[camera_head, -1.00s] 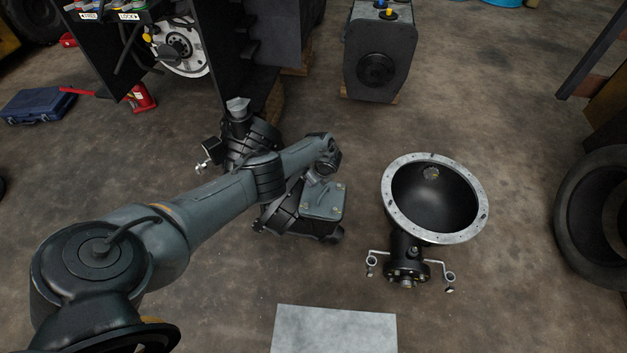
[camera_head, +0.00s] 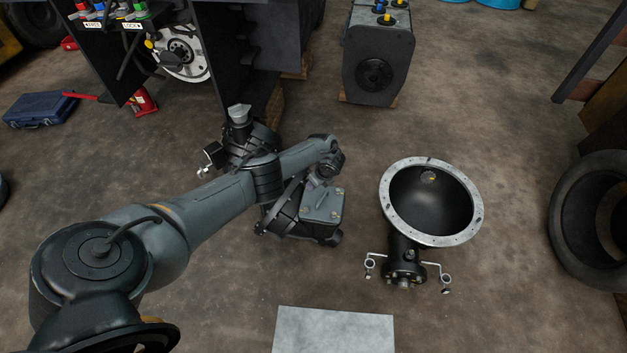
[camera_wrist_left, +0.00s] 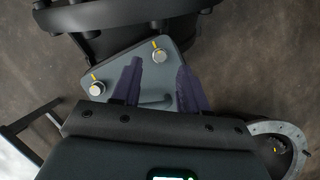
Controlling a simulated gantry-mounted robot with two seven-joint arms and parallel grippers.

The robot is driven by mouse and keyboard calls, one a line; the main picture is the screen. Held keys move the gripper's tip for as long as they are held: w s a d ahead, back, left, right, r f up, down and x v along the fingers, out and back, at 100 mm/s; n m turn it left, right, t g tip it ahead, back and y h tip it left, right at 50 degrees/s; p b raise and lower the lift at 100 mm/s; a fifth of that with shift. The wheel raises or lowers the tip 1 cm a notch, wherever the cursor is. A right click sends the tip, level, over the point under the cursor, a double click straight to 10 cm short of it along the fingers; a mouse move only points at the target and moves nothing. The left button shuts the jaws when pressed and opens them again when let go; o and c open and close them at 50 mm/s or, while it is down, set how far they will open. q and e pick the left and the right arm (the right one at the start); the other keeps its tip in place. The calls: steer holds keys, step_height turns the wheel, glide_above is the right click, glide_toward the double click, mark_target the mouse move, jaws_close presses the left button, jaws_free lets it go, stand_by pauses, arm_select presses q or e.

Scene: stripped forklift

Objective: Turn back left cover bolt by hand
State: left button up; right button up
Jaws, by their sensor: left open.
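The grey cover plate (camera_head: 322,207) sits on a black housing (camera_head: 290,220) on the floor, with yellow-marked bolts at its corners. My left gripper (camera_head: 313,183) is at the cover's far left corner, where it hides the bolt. In the left wrist view, my left gripper (camera_wrist_left: 160,65) has its two dark purple fingers apart over the cover (camera_wrist_left: 145,68). A silver bolt with a yellow mark (camera_wrist_left: 159,56) shows in line with the gap, near the fingertips; contact cannot be told. A second bolt (camera_wrist_left: 97,88) lies left of the fingers. My right gripper is not in view.
A flanged bell-shaped housing (camera_head: 392,224) stands to the right on the floor. A pale flat plate (camera_head: 333,332) is at the front. A dark unit (camera_head: 375,65) stands behind. Open floor lies between the cover and the bell-shaped housing.

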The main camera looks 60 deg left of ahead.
arm_select(q)
steer(key=p+v, duration=0.5)
steer(key=v, duration=0.2)
stand_by(0.4)
